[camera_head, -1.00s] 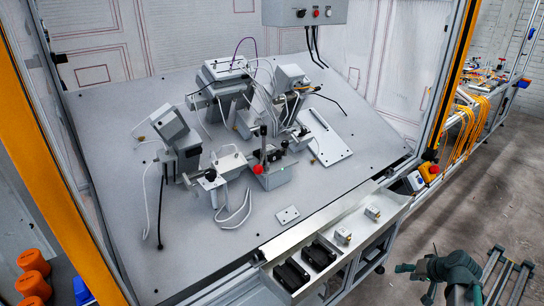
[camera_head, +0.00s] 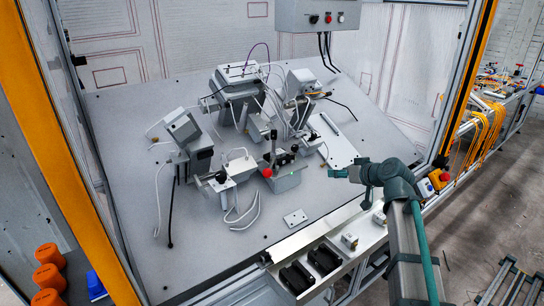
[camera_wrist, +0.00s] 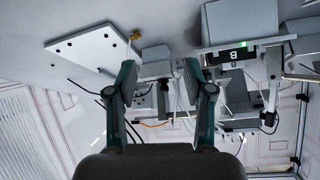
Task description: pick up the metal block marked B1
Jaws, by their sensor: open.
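Two small metal blocks stand on the front ledge (camera_head: 312,231) in the head view: one block (camera_head: 349,241) nearer, the other block (camera_head: 379,218) farther right and partly behind my arm. Their markings are too small to read, so I cannot tell which is B1. My gripper (camera_head: 338,173) is over the front right of the workstation, up and left of the blocks in the picture, pointing left. In the wrist view my gripper (camera_wrist: 164,85) has its two green fingers apart with nothing held between them. Neither metal block can be made out in the wrist view.
Grey fixtures with cables fill the middle of the table (camera_head: 130,240); one has a red knob (camera_head: 267,172). A flat white plate (camera_head: 333,140) lies beyond my gripper. Black holders (camera_head: 297,277) sit on the ledge. A frame post (camera_head: 465,85) stands at the right.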

